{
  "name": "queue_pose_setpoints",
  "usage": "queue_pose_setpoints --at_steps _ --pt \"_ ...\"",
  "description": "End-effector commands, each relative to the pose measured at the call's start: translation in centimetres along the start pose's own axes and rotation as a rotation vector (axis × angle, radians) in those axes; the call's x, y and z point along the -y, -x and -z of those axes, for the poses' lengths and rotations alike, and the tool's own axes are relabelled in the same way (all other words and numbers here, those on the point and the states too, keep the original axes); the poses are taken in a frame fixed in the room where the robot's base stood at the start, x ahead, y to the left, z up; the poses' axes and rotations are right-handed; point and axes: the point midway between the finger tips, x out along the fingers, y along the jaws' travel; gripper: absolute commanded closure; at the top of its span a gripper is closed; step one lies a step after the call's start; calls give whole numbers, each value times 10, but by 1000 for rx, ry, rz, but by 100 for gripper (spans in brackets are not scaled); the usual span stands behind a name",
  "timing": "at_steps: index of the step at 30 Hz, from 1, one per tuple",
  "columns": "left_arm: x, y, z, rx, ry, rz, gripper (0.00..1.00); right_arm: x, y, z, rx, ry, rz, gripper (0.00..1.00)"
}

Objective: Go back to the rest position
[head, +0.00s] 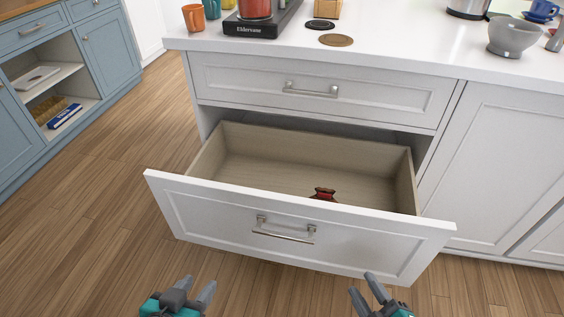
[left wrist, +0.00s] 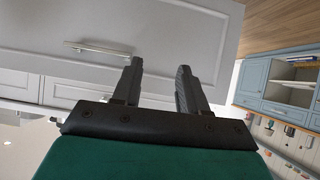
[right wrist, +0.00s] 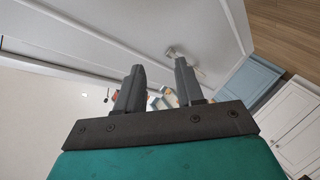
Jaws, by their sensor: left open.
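My left gripper (head: 197,289) is at the bottom of the head view, in front of the open lower drawer. Its two fingers are apart with nothing between them, as the left wrist view (left wrist: 158,80) also shows. My right gripper (head: 366,287) is at the bottom right of the head view. Its fingers are apart and empty in the right wrist view (right wrist: 160,80). Both grippers are apart from the drawer front (head: 290,237) and its handle (head: 284,234).
The lower drawer (head: 240,150) is pulled out and holds a small dark red object (head: 323,194). The upper drawer (head: 310,88) is shut. On the white counter (head: 400,50) stand an orange mug (head: 194,18), a grey bowl (head: 512,37) and other items. Blue cabinets (head: 108,52) are at left; wooden floor between is clear.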

Motion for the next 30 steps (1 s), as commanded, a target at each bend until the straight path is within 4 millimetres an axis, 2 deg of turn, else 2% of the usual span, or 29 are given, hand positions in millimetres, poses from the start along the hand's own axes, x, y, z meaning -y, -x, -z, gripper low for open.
queue_pose_setpoints --at_steps 2,6,11,12,18,24,30 --pt "1 -1 2 -5 -3 0 57 -7 -9 8 60 -188 29 63" --pt "2 -1 4 -8 -7 1 57 -8 -16 21 164 -492 94 63" --pt "2 -1 4 -8 -8 0 57 -2 -15 41 273 -783 177 63" --pt "1 4 12 -9 -8 0 57 -6 -12 48 297 -828 191 63" --pt "5 33 46 -13 -14 17 57 -38 5 63 312 -803 166 63" --pt "16 58 59 11 -16 50 57 -64 21 76 327 -790 146 63" --pt "20 67 64 12 -12 66 57 -74 28 78 333 -782 135 63"
